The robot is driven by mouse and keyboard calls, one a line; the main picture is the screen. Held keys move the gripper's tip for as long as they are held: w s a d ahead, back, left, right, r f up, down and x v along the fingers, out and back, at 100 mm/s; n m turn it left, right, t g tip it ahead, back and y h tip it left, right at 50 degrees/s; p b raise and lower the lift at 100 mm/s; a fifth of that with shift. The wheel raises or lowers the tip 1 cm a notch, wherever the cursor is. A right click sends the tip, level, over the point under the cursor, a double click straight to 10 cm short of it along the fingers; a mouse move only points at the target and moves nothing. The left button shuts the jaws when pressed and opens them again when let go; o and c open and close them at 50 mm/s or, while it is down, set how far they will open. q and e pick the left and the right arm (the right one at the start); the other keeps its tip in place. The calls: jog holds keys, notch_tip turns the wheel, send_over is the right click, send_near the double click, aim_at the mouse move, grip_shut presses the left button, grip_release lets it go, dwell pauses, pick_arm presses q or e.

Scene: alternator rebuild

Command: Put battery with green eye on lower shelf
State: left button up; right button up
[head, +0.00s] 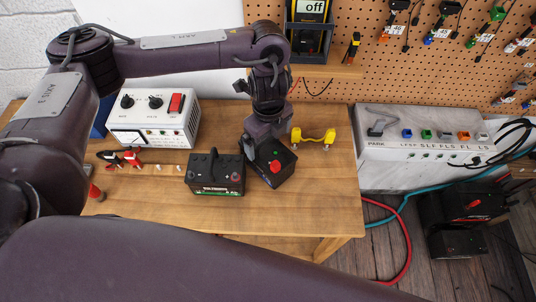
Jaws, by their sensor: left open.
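A black battery (285,175) with a red round cap stands on the wooden bench, turned at an angle. My left gripper (263,150) is open and points down right at its top left side; I cannot tell whether it touches. A second black battery (215,180) with a carry handle and a green-edged label stands just to the left. The eye colour of either battery is too small to tell. The bench's lower shelf is mostly hidden. My right gripper is not in view.
A white tester box (153,120) with a red switch stands at the back left of the wooden bench (300,215). A yellow handle-shaped tool (314,138) lies right of the batteries. More dark batteries (455,238) stand low at the right, below a grey panel (400,165). The bench front is clear.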

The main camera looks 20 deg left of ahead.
aim_at(268, 147)
pick_arm(q)
jog(key=f, duration=0.4)
jog(key=shift+a, duration=0.2)
jog(key=c, duration=1.9)
jog(key=shift+w+d+r, duration=0.1)
jog(key=shift+w+r, duration=0.05)
jog(key=shift+c, duration=0.6)
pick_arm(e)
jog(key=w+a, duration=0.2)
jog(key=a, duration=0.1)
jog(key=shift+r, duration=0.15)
pick_arm(q)
jog(key=shift+w, duration=0.1)
